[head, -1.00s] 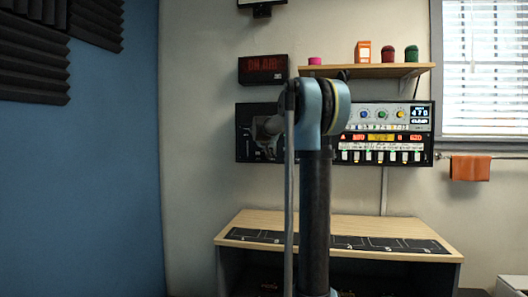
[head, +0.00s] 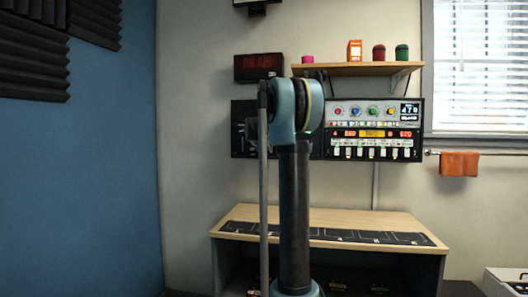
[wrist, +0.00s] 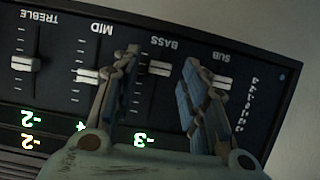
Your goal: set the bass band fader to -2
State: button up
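The bass fader (wrist: 158,68) has a pale cap on a vertical slot, with the label BASS above it and a green readout of -3 (wrist: 144,139) below. My gripper (wrist: 161,60) is open, with one finger on each side of the bass cap. The frame does not show clearly whether a finger touches it. The left finger overlaps the mid fader (wrist: 88,76), and the right finger covers part of the sub fader (wrist: 221,82). The fader panel (head: 372,154) is on the wall in the head view, where my arm hides the gripper.
The treble fader (wrist: 22,64) is at the left with a -2 readout. A shelf (head: 350,69) with small items is above the panel, and a wooden desk (head: 240,212) is below.

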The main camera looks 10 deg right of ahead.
jog(key=v, duration=1.2)
jog(key=shift+f, duration=0.1)
jog(key=s+d+f+n+g+y, duration=0.1)
jog(key=s+f+g, duration=0.2)
jog(key=s+f, duration=0.85)
jog(key=s+f+g, duration=0.2)
jog(key=s+f, duration=0.7)
jog(key=s, duration=0.5)
jog(key=s+a+f+n+g+y, duration=0.2)
jog(key=s+a+f, duration=0.1)
jog(key=s+f, duration=0.9)
jog(key=s+a+f+n+g+y, duration=0.2)
jog(key=s+a+f+g, duration=0.1)
jog(key=s+f, duration=0.9)
jog(key=shift+s+a+f, duration=0.15)
jog(key=shift+s+a, duration=0.1)
jog(key=shift+s, duration=0.55)
